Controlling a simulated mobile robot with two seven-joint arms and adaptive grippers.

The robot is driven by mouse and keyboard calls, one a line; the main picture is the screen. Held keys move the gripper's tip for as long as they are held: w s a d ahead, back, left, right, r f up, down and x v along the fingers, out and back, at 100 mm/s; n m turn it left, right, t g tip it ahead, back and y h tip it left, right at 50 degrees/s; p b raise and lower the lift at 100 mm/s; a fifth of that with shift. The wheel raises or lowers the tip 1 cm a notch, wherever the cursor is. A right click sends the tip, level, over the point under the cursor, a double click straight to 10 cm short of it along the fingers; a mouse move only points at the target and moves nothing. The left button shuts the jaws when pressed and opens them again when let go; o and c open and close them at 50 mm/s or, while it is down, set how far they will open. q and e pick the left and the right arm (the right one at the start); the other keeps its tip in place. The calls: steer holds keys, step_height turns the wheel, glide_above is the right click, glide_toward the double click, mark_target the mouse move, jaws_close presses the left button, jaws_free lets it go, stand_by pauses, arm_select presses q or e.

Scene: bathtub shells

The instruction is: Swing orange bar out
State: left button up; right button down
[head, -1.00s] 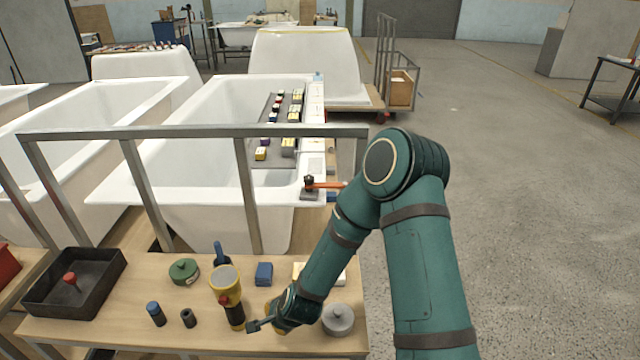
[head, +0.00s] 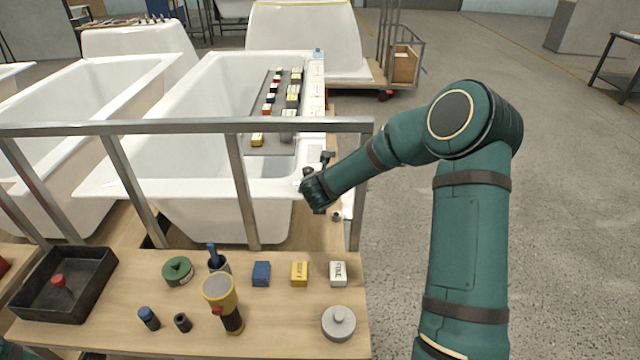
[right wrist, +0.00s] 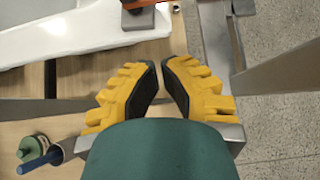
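The orange bar (right wrist: 140,4) shows only as a sliver at the top edge of the right wrist view, with a dark block (right wrist: 138,19) beside it on the white tub's corner. In the head view my right gripper and forearm cover that corner. My right gripper (right wrist: 160,66) has yellow fingers with black pads, angled toward each other. A narrow gap shows between the tips, with nothing in it. The gripper is apart from the bar in the wrist view; it also shows at the tub corner in the head view (head: 317,192). My left gripper is out of view.
A grey metal rail (head: 190,127) with posts stands between the bench (head: 200,330) and the white tub (head: 215,100). The bench holds a flashlight (head: 220,297), small blocks and a grey lidded pot (head: 339,323). Open floor (head: 580,200) lies at the right.

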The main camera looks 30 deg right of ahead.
steer(key=shift+w+d+r+b+x, duration=0.15)
steer(key=shift+w+r+x, duration=0.15)
steer(key=shift+x, duration=1.85)
steer(key=shift+w+d+r+b+x, duration=0.1)
steer(key=shift+w+d+r+x, duration=0.2)
steer(key=shift+x, duration=1.9)
steer(key=shift+w+d+r+b+x, duration=0.15)
steer(key=shift+r+x, duration=0.25)
steer(key=shift+x, duration=1.75)
steer(key=shift+w+a, duration=0.1)
